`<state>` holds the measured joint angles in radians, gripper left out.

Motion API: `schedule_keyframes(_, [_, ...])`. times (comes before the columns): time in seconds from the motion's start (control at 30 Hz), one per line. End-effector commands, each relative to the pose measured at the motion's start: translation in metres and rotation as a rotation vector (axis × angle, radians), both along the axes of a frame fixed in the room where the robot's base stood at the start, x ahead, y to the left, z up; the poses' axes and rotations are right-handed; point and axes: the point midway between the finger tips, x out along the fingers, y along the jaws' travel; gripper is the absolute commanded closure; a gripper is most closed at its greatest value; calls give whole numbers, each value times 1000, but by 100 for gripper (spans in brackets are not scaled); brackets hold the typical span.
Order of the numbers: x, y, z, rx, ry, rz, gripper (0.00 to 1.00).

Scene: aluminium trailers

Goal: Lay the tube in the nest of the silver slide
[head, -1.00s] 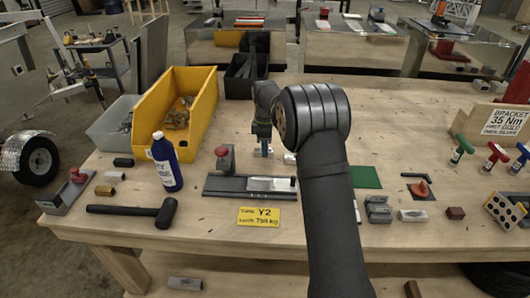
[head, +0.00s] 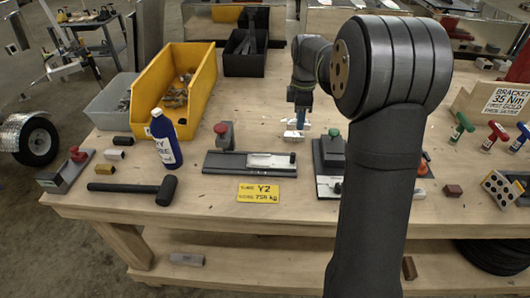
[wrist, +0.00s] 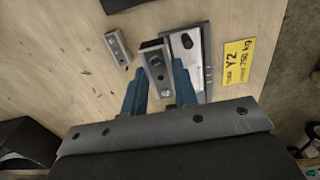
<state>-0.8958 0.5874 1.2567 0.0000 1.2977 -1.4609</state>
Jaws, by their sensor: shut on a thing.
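My gripper (wrist: 158,88) has its two blue fingers shut on a silver tube (wrist: 155,60), a short block-like piece with dark holes. In the head view my gripper (head: 298,118) is behind the right end of the silver slide (head: 271,160). I cannot tell whether the tube touches the table.
A similar silver block (wrist: 117,46) lies left of the tube in the wrist view. A green-knobbed fixture (head: 332,150) stands right of the slide. A yellow Y2 label (head: 258,193) lies in front.

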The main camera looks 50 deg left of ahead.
Motion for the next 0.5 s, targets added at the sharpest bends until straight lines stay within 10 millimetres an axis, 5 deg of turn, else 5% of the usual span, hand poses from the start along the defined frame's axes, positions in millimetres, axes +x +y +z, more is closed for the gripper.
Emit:
schedule_keyframes(0.3, [-45, -47, 9, 1, -1, 0, 96])
schedule_keyframes(0.5, [-59, -43, 0, -1, 1, 3, 96])
